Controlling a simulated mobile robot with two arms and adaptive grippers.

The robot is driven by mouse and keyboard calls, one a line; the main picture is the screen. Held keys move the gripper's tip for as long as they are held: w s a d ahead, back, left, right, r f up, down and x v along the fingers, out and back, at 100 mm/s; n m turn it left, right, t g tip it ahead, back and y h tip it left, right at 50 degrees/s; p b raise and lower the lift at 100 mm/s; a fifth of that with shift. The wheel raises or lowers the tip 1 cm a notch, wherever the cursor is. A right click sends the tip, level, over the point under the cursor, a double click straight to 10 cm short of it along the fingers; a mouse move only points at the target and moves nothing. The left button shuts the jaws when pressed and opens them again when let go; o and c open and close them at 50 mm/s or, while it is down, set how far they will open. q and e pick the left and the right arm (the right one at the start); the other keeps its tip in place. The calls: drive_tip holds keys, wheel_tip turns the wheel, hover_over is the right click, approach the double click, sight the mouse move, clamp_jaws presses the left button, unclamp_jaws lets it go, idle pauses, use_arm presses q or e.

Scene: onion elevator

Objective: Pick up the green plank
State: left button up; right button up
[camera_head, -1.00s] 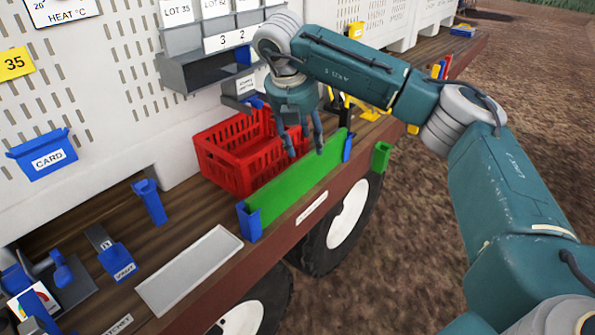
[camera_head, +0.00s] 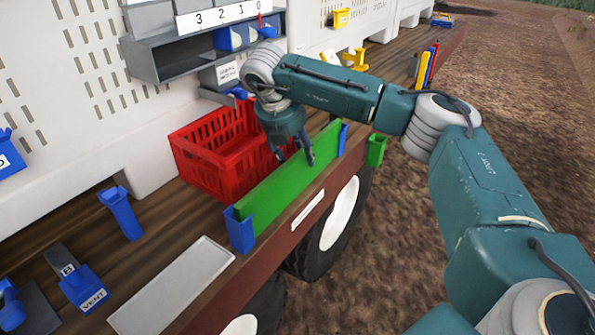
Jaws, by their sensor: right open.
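The green plank (camera_head: 283,186) stands on its long edge along the front edge of the wooden deck. A blue holder (camera_head: 240,232) is at its near end and another blue holder (camera_head: 342,140) is at its far end. My right gripper (camera_head: 295,157) points down at the plank's upper edge, a little past its middle. Its fingers are open, and one finger appears in front of the plank's face. The other finger is partly hidden, so I cannot tell whether they touch the plank. My left gripper is not in view.
A red crate (camera_head: 215,150) stands close behind the plank. A pale tray (camera_head: 172,290) lies on the deck at the near left. A green bracket (camera_head: 376,150) is on the deck's edge beyond the plank. Blue parts (camera_head: 120,212) stand at the left.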

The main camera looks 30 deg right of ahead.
sight(300, 167)
drive_tip(key=shift+d+f, duration=0.1)
drive_tip(key=shift+f, duration=0.05)
drive_tip(key=p+x, duration=0.2)
drive_tip(key=x, duration=0.1)
drive_tip(key=p+x, duration=0.1)
drive_tip(key=shift+f, duration=0.75)
drive_tip(key=shift+r, duration=0.1)
clamp_jaws()
